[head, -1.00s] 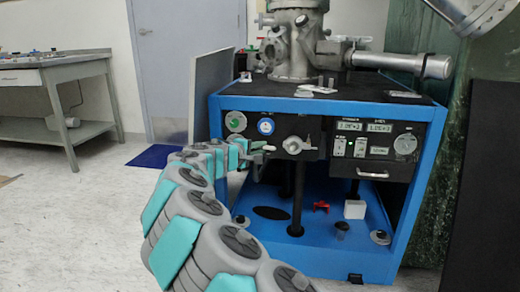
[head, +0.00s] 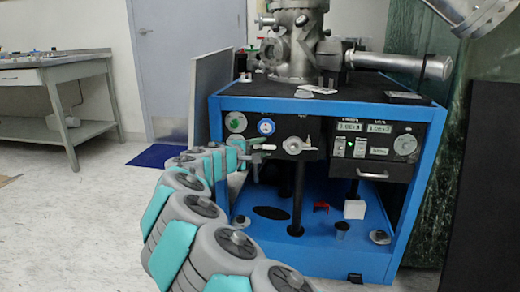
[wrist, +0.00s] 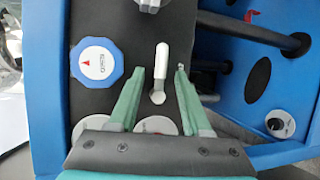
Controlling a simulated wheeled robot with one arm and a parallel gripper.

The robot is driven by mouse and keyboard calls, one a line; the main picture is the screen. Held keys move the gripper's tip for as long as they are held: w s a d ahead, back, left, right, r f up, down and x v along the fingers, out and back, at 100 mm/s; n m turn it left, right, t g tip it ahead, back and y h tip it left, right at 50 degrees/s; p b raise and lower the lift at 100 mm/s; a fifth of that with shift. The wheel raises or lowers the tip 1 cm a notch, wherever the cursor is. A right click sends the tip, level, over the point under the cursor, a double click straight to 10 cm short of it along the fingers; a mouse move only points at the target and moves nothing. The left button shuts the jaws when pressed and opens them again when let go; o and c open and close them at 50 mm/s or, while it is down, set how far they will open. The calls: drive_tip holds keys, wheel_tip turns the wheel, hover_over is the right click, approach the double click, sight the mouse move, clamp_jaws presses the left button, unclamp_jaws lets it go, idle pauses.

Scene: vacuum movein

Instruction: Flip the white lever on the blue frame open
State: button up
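The blue frame (head: 216,130) is a cart-like stand with a black front panel. The white lever (wrist: 161,62) is on that panel, running lengthwise between my fingers in the wrist view, with its round pivot end nearer my palm. It also shows as a small pale bar (head: 267,147) in the head view. My gripper (wrist: 161,72) is open, with one green finger on each side of the lever. Gaps show between the lever and both fingers. In the head view my gripper (head: 262,155) is at the panel's left part, partly hidden by my arm.
A blue dial with a red arrow (wrist: 97,62) is beside the lever. A silver valve knob (head: 297,145) is to its right in the head view. Gauges and a drawer (head: 372,172) are farther right. Below is an open bay with black posts (head: 298,195).

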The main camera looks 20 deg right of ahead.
drive_tip(key=v, duration=0.7)
drive_tip(key=shift+s+a+p, duration=0.25)
drive_tip(key=shift+a+p, duration=0.05)
drive_tip(key=shift+p, duration=0.05)
drive_tip(key=shift+r, duration=0.1)
